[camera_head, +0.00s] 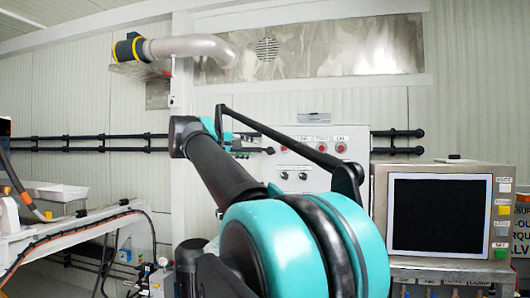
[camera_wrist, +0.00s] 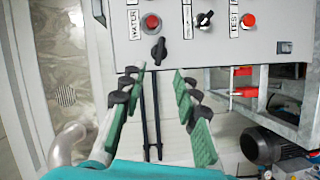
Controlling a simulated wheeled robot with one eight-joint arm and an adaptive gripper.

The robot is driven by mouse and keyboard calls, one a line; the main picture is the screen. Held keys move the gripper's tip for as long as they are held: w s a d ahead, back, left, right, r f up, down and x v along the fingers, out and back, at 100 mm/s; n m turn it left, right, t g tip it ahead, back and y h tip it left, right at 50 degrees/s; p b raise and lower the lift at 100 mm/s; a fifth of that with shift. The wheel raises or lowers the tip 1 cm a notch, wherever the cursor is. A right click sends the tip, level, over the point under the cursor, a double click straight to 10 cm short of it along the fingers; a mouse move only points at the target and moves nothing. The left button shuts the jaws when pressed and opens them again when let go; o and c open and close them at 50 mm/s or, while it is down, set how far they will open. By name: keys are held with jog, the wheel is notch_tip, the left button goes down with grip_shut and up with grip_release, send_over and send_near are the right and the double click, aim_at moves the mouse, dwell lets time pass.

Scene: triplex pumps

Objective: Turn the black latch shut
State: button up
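In the wrist view a black turn-handle (camera_wrist: 158,50) sits on the grey control panel (camera_wrist: 200,50), below a red button. I take it as the black latch; a second black handle (camera_wrist: 204,19) is farther right, so I cannot be sure. My gripper (camera_wrist: 156,74) is open, its green-padded fingers apart and empty. The first handle lies just beyond the fingertips, roughly centred between them, with no contact visible. In the head view my arm reaches toward the panel (camera_head: 350,160) and covers part of it. The handle's exact angle is hard to read.
A red button (camera_wrist: 152,21) and another red button (camera_wrist: 248,20) are on the panel near the handles. A dark motor (camera_wrist: 265,146) is at the lower right of the wrist view. A monitor (camera_head: 437,215) stands right of my arm. Black pipes (camera_head: 100,137) run along the wall.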

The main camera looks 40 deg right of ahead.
jog(key=x, duration=1)
jog(key=shift+c, duration=0.2)
grip_shut()
